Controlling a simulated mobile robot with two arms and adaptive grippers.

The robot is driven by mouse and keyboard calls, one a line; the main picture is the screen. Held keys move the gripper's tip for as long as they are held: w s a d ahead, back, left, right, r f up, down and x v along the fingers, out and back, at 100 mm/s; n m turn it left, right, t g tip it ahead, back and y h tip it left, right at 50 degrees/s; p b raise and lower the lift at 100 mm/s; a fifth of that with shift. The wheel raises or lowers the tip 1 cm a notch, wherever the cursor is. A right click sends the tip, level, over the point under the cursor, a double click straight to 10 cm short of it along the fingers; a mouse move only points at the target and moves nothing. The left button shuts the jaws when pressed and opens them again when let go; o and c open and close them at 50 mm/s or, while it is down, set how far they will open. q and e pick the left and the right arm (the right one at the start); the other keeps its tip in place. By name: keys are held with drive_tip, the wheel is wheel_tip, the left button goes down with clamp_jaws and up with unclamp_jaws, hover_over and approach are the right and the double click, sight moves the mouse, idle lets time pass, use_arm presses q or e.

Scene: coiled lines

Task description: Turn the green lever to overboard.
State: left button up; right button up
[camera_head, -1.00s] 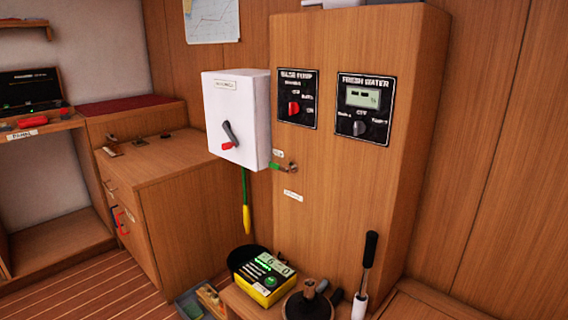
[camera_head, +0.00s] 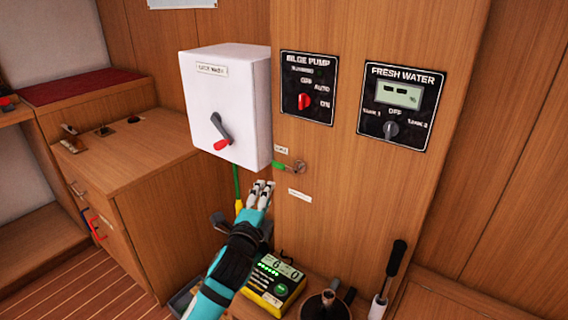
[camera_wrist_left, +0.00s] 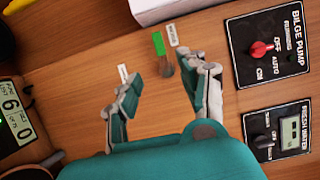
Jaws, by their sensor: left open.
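The green lever (camera_head: 280,166) is a small handle on a round metal valve on the front of the wooden cabinet, just right of and below the white box. It points left from its pivot in the head view. A small label sits just above it and another label (camera_head: 299,195) below it. In the left wrist view the green lever (camera_wrist_left: 158,43) shows beyond the fingertips. My left gripper (camera_head: 260,188) is open and empty, just below and left of the lever, apart from it. My right gripper is not in view.
The white box (camera_head: 228,105) with a red-tipped switch juts out above left of the lever. Bilge pump (camera_head: 307,90) and fresh water (camera_head: 402,106) panels are to the right. A yellow device (camera_head: 270,283) and a black-handled tool (camera_head: 388,275) stand below.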

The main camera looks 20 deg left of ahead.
sight(278, 166)
use_arm(q)
drive_tip(key=w, duration=0.4)
drive_tip(key=w+b, duration=0.1)
drive_tip(key=w, duration=0.4)
drive_tip(key=w+b, duration=0.1)
drive_tip(key=w, duration=0.3)
drive_tip(key=shift+w+a+f, duration=0.1)
drive_tip(key=shift+w+a, duration=0.2)
drive_tip(key=shift+a, duration=0.1)
drive_tip(key=shift+w, duration=0.75)
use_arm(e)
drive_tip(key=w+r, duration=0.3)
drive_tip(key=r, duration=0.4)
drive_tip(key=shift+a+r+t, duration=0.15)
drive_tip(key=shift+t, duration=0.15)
use_arm(q)
clamp_jaws()
